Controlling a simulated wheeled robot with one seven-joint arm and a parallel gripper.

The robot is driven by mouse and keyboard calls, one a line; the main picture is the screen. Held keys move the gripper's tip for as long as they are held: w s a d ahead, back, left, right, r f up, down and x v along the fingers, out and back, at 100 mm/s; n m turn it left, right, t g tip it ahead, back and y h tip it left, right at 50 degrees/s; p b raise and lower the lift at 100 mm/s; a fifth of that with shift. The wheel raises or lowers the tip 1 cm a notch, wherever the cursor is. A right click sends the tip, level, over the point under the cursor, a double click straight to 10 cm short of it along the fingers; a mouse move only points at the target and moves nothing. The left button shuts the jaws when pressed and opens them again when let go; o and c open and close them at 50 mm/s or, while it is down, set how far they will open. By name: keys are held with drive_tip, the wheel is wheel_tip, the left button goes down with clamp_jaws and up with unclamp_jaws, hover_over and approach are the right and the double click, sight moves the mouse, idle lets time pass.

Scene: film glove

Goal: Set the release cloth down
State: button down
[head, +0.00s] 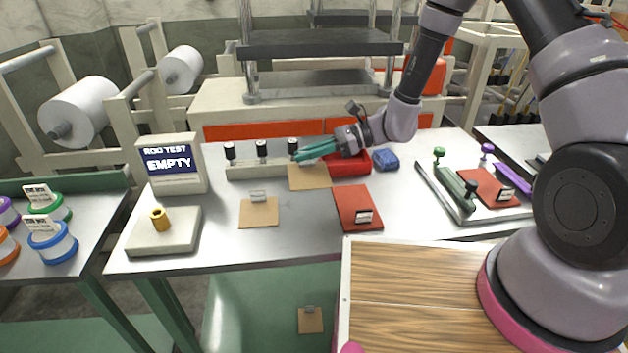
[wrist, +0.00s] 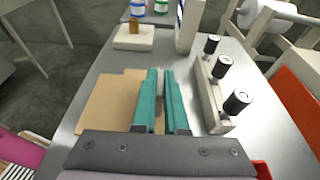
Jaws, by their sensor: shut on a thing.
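My gripper (head: 302,153) has teal fingers and is shut on a small grey tab at the edge of a tan sheet, which looks like the release cloth (head: 310,178). The fingers also show in the wrist view (wrist: 160,75), with the tan cloth (wrist: 105,110) spread flat below and left of them. In the head view the cloth overlaps the right end of the pale rack. Whether it touches the table cannot be told. Another tan sheet (head: 258,214) with a metal tab lies flat on the table, front left of my gripper.
The pale rack (head: 262,171) with black-capped posts stands beside the fingers. A red sheet (head: 357,208), a red box (head: 349,165) and a blue item (head: 385,159) are nearby. A beige block (head: 165,231) and a sign box (head: 172,163) stand left. Bare table shows between the sheets.

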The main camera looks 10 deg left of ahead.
drive_tip(key=f, duration=0.5)
drive_tip(key=shift+a+f, duration=0.1)
drive_tip(key=shift+a, duration=0.25)
drive_tip(key=shift+f, duration=2.4)
drive_tip(key=shift+d+f, duration=0.1)
drive_tip(key=c, duration=1)
unclamp_jaws()
drive_tip(key=shift+o, duration=0.2)
drive_tip(key=shift+d+r, duration=0.2)
drive_tip(key=shift+d, duration=0.05)
drive_tip(key=v, duration=1.1)
drive_tip(key=shift+d+r, duration=0.15)
drive_tip(key=shift+d, duration=0.05)
